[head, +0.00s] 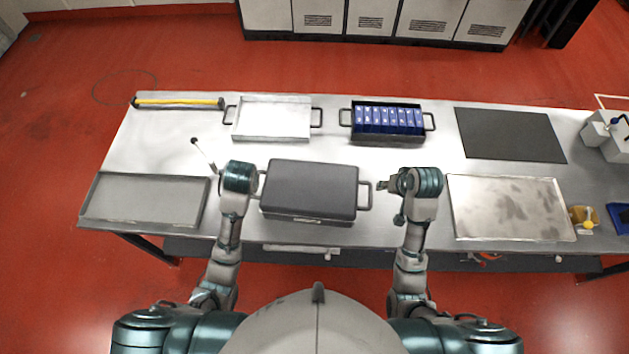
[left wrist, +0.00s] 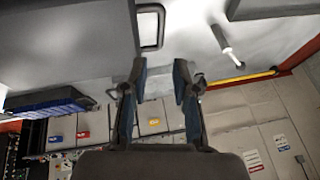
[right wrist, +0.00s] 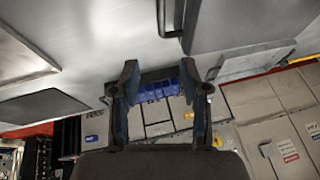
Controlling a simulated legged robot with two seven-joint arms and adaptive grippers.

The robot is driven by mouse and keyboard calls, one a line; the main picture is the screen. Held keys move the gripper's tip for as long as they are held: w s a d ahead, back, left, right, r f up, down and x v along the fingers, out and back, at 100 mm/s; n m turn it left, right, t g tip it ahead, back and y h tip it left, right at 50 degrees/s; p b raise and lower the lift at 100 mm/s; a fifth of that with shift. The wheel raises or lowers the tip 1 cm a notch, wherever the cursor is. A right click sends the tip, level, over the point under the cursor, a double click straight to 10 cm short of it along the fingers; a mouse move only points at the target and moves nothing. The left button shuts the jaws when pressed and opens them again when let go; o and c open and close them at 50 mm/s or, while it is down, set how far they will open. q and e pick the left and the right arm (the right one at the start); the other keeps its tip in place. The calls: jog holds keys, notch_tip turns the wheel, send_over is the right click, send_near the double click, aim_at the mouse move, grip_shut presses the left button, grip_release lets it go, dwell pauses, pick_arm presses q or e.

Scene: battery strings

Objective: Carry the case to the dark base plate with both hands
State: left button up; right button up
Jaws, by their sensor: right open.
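A dark grey closed case (head: 310,186) lies flat at the front middle of the table, with a handle on each side. The dark base plate (head: 510,134) is a bare flat rectangle at the back right. My left gripper (left wrist: 158,68) is open and empty beside the case's left handle (left wrist: 150,25). In the head view my left wrist hides part of that handle and the gripper's fingers. My right gripper (head: 383,185) is open and empty, just right of the case's right handle (head: 364,195). That handle also shows in the right wrist view (right wrist: 163,22), apart from the fingertips (right wrist: 160,68).
Behind the case stand a white tray (head: 272,136) and a black box (head: 388,138) of blue cells. A grey tray (head: 145,200) lies left, a metal tray (head: 510,208) right.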

pick_arm(q)
send_over(255, 197)
notch_tip(255, 197, down, 7)
jog(key=shift+d+f, duration=0.1)
pick_arm(e)
send_near(371, 192)
jog(key=f, duration=0.1)
pick_arm(q)
jog(key=x, duration=0.6)
jog(key=a+x, duration=0.1)
jog(key=x, duration=0.2)
pick_arm(e)
jog(key=x, duration=0.9)
jog(key=shift+w+a+r, duration=0.1)
jog(key=shift+w+a, duration=0.2)
pick_arm(q)
jog(key=shift+w+f, duration=0.2)
pick_arm(e)
jog(key=shift+w+f, duration=0.15)
jog(key=shift+f, duration=0.25)
pick_arm(q)
jog(key=shift+d, duration=0.35)
pick_arm(e)
jog(key=shift+d+f, duration=0.1)
jog(key=shift+d, duration=0.2)
